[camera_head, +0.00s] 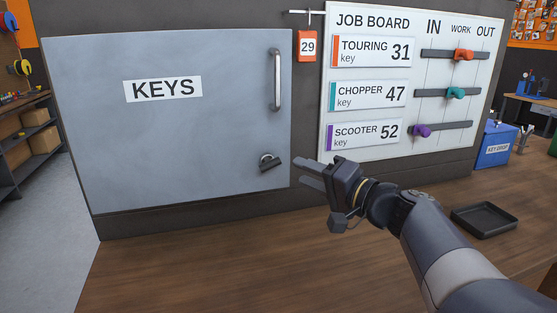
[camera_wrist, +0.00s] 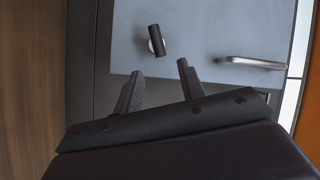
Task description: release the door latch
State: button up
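The grey key cabinet door (camera_head: 190,140) is closed and carries a "KEYS" label. Its latch (camera_head: 270,163), a dark lever on a round silver base, sits near the door's lower right corner. The latch also shows in the wrist view (camera_wrist: 156,40), beyond my fingertips. A silver bar handle (camera_head: 277,80) stands upright above the latch; in the wrist view the handle (camera_wrist: 250,63) lies at the right. My gripper (camera_head: 308,176) is just right of the latch, in front of the cabinet's edge. Its fingers (camera_wrist: 158,82) are apart with nothing between them, and it appears clear of the latch.
A job board (camera_head: 410,85) with orange, teal and purple sliders is right of the door. A red "29" tag (camera_head: 307,46) hangs between them. A black tray (camera_head: 485,219) and blue key drop box (camera_head: 496,145) are at right. The wooden counter (camera_head: 215,265) is clear in front.

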aim_at(280, 163)
jog(key=p+x, duration=0.1)
jog(key=x, duration=0.6)
jog(key=shift+a, duration=0.1)
jog(key=shift+c, duration=0.4)
grip_shut()
